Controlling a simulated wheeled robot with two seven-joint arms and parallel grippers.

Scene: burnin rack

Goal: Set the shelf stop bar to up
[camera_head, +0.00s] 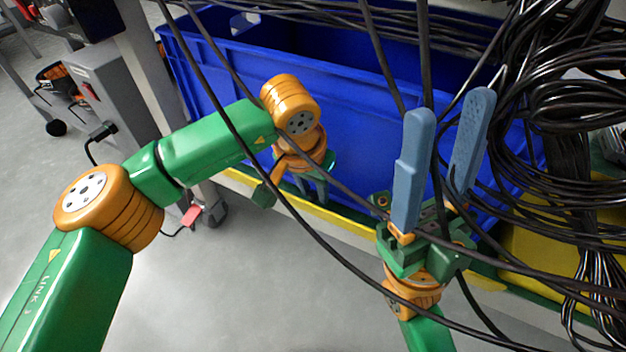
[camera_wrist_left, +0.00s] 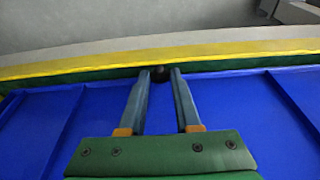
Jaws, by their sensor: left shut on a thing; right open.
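A long yellow bar (camera_head: 345,219) with a dark green strip beside it runs along the shelf's front edge, below the blue crate. It also crosses the left wrist view (camera_wrist_left: 80,66). I cannot tell which strip is the stop bar or its setting. My left gripper (camera_head: 312,197) points down in front of the crate at this edge. In the left wrist view its fingertips (camera_wrist_left: 160,72) are shut on a small black knob (camera_wrist_left: 160,69) beside the green strip. My right gripper (camera_head: 452,105) is open and empty, pointing up, with cables crossing near it.
The blue crate (camera_head: 225,85) fills the shelf behind my grippers. Black cables hang across the view and bunch in thick coils (camera_head: 560,110) on the right. A grey wheeled unit (camera_head: 105,85) stands at the left. The grey floor (camera_head: 230,290) is clear.

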